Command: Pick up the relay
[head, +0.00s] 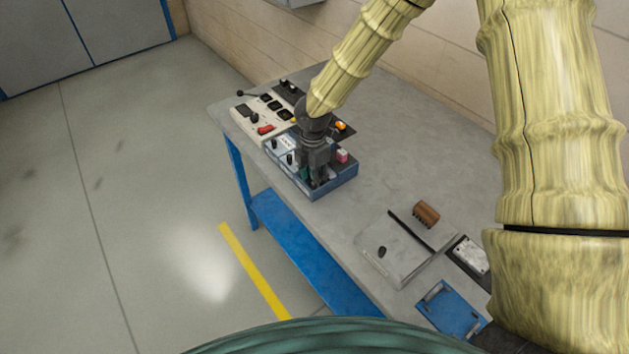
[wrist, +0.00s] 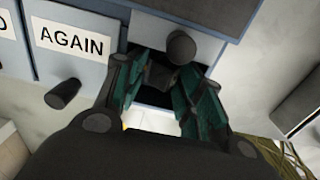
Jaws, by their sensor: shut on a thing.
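My gripper (head: 316,176) points down over the front of a blue box-shaped unit (head: 338,181) on the bench. In the wrist view my gripper (wrist: 158,88) has its green-padded fingers closed around a small dark block (wrist: 162,76), which I take to be the relay. The fingers hide most of it, and in the head view it is hidden. It is at a dark opening in the unit's panel, just below a round dark knob (wrist: 181,46). I cannot tell whether it is still seated there or lifted clear.
The panel carries an "AGAIN" label (wrist: 73,41) and another dark knob (wrist: 63,94). A cream control box (head: 262,117) with switches stands behind the unit. A brown ribbed part (head: 426,213), a grey plate (head: 394,252) and a blue tray (head: 449,310) lie nearer. The bench middle is clear.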

